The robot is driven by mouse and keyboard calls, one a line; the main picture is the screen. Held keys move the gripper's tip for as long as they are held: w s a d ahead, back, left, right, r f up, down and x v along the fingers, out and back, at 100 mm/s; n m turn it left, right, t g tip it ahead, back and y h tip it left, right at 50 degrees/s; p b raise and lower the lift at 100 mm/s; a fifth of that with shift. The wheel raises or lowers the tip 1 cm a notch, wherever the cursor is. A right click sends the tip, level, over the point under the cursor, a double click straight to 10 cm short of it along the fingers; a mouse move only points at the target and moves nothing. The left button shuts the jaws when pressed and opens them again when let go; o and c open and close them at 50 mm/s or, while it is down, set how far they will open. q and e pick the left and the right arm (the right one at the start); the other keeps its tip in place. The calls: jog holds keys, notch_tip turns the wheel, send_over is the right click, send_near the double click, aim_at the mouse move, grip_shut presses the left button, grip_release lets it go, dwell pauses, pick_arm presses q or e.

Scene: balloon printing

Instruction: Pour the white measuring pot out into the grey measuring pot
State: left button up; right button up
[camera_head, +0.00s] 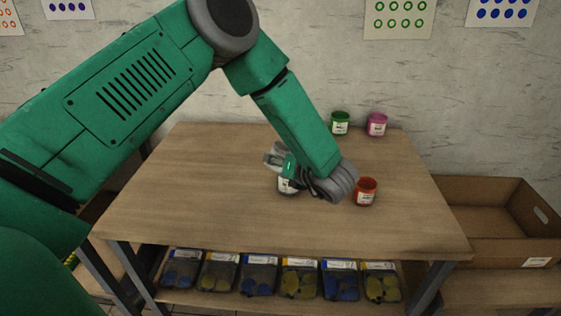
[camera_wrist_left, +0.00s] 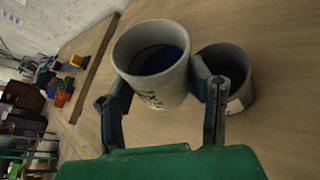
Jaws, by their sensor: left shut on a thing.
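The white measuring pot (camera_wrist_left: 152,92) is between the fingers of my left gripper (camera_wrist_left: 160,88) in the left wrist view, with dark blue contents inside. My left gripper is shut on it. The grey measuring pot (camera_wrist_left: 242,92) is close beside it, partly behind the right finger, with a dark inside. In the head view my left gripper (camera_head: 287,168) is over the middle of the table. A pale pot (camera_head: 275,156) shows there, and another pale pot (camera_head: 288,187) with a label shows just below it, mostly hidden by the gripper. My right gripper is not in view.
A red jar (camera_head: 366,192) stands just right of my left gripper on the wooden table (camera_head: 190,205). A green jar (camera_head: 340,123) and a pink jar (camera_head: 376,125) stand at the back edge. A cardboard box (camera_head: 485,235) is at the right. The table's left side is clear.

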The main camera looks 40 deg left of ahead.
pick_arm(q)
jog(key=shift+a, duration=0.2)
jog(key=shift+a+f, duration=0.15)
jog(key=shift+a, duration=0.25)
jog(key=shift+a+f, duration=0.3)
jog(key=shift+a, duration=0.65)
jog(key=shift+d+r, duration=0.3)
jog(key=shift+d, duration=0.5)
jog(key=shift+s+m, duration=0.1)
jog(key=shift+m, duration=0.3)
jog(key=shift+d+r, duration=0.1)
jog(key=shift+d, duration=0.15)
jog(key=shift+d+r+m+g+y, duration=0.1)
jog(key=shift+d+m+g+y, duration=0.05)
jog(key=shift+m+g+y, duration=0.15)
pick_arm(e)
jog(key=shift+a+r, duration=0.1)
